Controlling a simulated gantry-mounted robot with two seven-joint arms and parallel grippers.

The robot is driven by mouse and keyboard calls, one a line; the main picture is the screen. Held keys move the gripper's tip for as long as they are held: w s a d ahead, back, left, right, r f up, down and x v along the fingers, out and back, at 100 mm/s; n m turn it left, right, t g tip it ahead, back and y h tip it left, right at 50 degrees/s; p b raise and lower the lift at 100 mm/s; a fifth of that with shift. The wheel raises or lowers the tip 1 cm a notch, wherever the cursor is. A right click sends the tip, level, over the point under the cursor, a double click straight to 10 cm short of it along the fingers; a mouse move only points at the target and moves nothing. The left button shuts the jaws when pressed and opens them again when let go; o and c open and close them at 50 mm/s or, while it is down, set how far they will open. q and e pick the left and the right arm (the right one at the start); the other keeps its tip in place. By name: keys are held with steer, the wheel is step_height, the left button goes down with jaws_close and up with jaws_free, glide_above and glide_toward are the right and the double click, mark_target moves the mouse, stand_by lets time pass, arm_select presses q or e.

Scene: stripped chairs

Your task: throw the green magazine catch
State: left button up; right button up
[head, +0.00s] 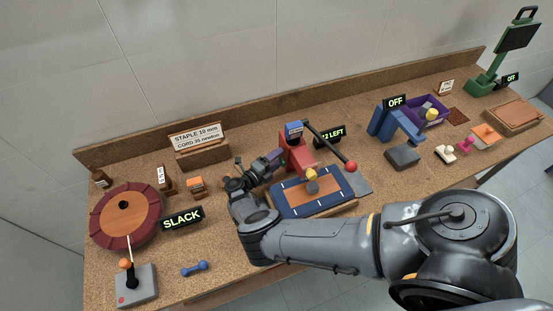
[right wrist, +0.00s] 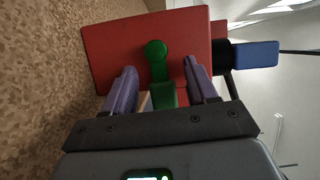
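The green magazine catch (right wrist: 156,55) shows in the right wrist view, a round-ended green lever on the face of the red block (right wrist: 100,50). A green piece (right wrist: 163,95) sits below it. In the head view the red block (head: 297,157) stands at the back of the blue board; the catch cannot be made out there. My right gripper (head: 279,157) is beside the red block. In the right wrist view its two purple fingers (right wrist: 160,70) are apart, one on each side of the green parts, with gaps visible. My left gripper is not in view.
A dark lever with a red ball (head: 351,166) reaches over the blue-and-orange board (head: 315,208). A SLACK sign (head: 182,219), a round red-brown disc (head: 100,215) and a joystick box (head: 136,288) stand left. A blue dumbbell-shaped piece (head: 194,268) lies in front.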

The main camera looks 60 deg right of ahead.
steer(key=c, duration=1)
steer(key=shift+c, duration=0.2)
steer(key=shift+r, duration=0.1)
steer(key=shift+w+d+r+n+g+y+b, duration=0.45)
steer(key=shift+n+y+b, duration=0.85)
steer(key=shift+n, duration=0.9)
steer(key=shift+w+d+r+n+g+y+b, duration=0.3)
steer(key=shift+n+g+y+b, duration=0.55)
steer(key=shift+n+b, duration=1.05)
steer(key=shift+w+d+r+n+g+y+b, duration=0.25)
steer(key=shift+w+r+n+g+y+b, duration=0.6)
steer(key=shift+n, duration=1.65)
steer(key=shift+s+f+t+y, duration=0.25)
steer(key=shift+s+t+y, duration=0.15)
steer(key=shift+t, duration=0.05)
